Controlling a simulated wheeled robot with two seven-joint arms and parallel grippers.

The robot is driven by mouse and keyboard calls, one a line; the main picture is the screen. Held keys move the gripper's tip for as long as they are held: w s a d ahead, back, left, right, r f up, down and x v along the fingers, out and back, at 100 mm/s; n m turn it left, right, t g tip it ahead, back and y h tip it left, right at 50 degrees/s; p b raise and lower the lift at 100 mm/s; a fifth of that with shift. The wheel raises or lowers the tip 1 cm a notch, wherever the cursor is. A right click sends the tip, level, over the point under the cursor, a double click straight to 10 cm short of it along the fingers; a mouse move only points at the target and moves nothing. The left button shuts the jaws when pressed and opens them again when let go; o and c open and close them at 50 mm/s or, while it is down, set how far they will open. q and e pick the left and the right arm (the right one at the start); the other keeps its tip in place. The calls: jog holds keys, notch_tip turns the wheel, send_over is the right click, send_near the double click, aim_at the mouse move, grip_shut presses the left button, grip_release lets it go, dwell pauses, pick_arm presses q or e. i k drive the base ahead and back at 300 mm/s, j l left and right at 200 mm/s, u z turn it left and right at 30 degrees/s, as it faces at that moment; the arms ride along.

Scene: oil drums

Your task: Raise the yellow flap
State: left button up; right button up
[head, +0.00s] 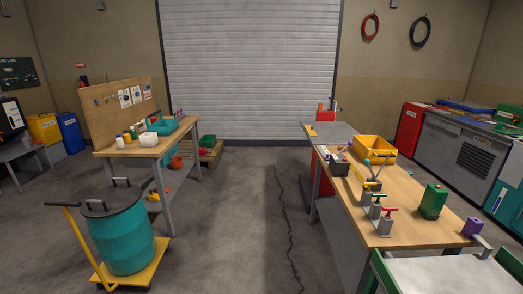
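On the wooden workbench at the right of the head view, a row of small grey fixtures carries coloured tops. One has a yellow top piece (373,186), which may be the yellow flap; it is too small to tell its exact shape or angle. In front of it stand a fixture with a green top (377,197) and one with a red top (389,210). Neither of my grippers shows in this view.
The workbench (420,210) also holds a yellow bin (373,152), a dark box (339,166), a green can (432,201) and a purple item (472,227). A teal drum (122,240) stands on a yellow trolley (148,270) at left. The middle floor (235,220) is clear.

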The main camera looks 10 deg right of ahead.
aim_at(311, 132)
jog(key=i+z, duration=0.3)
jog(key=i, duration=1.5)
